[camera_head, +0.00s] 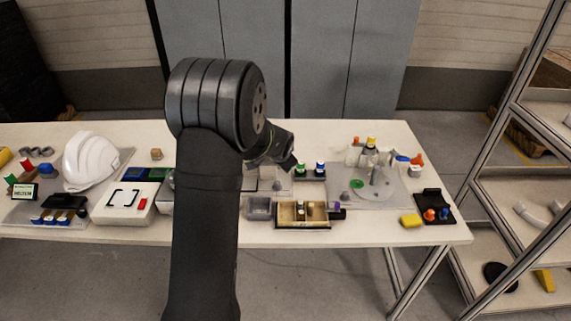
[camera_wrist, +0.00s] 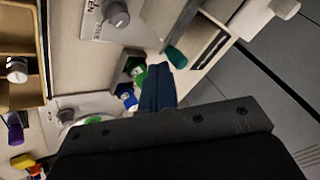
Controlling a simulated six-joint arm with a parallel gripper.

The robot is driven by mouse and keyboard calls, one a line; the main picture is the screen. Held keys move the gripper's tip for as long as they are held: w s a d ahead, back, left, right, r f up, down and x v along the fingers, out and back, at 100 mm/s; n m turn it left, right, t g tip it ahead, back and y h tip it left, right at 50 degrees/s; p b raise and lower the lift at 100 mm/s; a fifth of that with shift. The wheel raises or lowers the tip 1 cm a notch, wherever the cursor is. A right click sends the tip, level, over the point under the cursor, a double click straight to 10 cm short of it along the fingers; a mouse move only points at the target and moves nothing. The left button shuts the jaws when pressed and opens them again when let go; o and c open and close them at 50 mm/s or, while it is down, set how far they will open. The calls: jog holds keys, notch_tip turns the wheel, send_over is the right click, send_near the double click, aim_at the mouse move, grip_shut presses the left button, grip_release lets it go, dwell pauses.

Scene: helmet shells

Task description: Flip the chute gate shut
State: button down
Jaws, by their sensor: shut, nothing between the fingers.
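In the wrist view, a pale plate (camera_wrist: 98,28) at the top carries the partly cut-off letters "PEN" and a grey round knob (camera_wrist: 116,13). Right of it is a pale box with a dark slot (camera_wrist: 208,48) and a teal piece (camera_wrist: 177,58) at its near corner. I cannot tell which part is the chute gate or how it stands. My gripper (camera_wrist: 157,72) is shut and empty, its dark blue fingers near the teal piece; contact cannot be judged. In the head view, my gripper (camera_head: 291,163) is over the table's middle, and my arm hides part of that area.
Green and blue capped bottles (camera_head: 320,168) stand close by my gripper. A wooden divided tray (camera_head: 289,222) is at the table's front. A grey mat with a round disc (camera_head: 375,190) lies right; a white helmet shell (camera_head: 91,162) sits left. Bare table (camera_head: 370,232) shows front right.

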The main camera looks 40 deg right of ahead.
aim_at(273, 163)
jog(key=shift+w, duration=0.2)
jog(key=shift+w+a, duration=1)
jog(key=shift+w, duration=0.05)
jog(key=s+a+r, duration=0.5)
jog(key=s+r, duration=0.3)
dwell(0.5)
